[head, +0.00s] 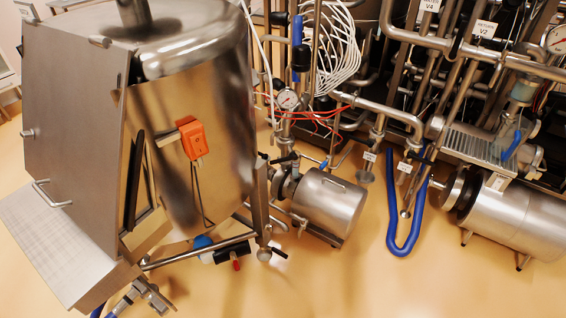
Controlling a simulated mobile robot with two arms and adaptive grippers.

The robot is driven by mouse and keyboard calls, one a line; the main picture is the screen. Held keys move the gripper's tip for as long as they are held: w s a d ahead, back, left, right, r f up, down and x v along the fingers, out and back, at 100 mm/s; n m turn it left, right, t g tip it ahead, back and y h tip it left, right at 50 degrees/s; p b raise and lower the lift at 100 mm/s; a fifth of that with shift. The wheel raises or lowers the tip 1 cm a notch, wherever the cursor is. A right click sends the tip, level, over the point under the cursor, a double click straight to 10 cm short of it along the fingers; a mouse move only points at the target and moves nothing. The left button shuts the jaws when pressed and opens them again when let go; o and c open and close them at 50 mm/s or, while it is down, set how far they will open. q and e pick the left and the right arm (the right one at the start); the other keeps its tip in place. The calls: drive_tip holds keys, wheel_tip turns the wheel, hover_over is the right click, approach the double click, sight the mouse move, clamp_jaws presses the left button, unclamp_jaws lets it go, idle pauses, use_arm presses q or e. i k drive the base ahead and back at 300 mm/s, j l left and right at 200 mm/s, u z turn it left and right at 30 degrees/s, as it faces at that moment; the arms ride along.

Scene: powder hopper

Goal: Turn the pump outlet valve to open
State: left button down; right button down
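A steel pump with a cylindrical motor housing (328,204) stands on the floor right of the hopper. A vertical pipe rises from its left end toward a round gauge (287,99). A dark lever (285,158) sits on the piping just above the pump head, and a small blue lever (325,163) is just right of it. I cannot tell for certain which of these is the pump outlet valve, nor its exact position. Neither of my grippers is in the head view.
The large steel hopper (185,95) with an orange box (193,138) fills the left. Low valves with a red handle (236,265) and a black handle (279,252) are below it. A blue hose (392,225) and a second steel cylinder (515,220) stand right. Front floor is clear.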

sight(295, 157)
drive_tip(key=i+l+u, duration=0.1)
drive_tip(key=i+l, duration=0.75)
drive_tip(key=i, duration=0.15)
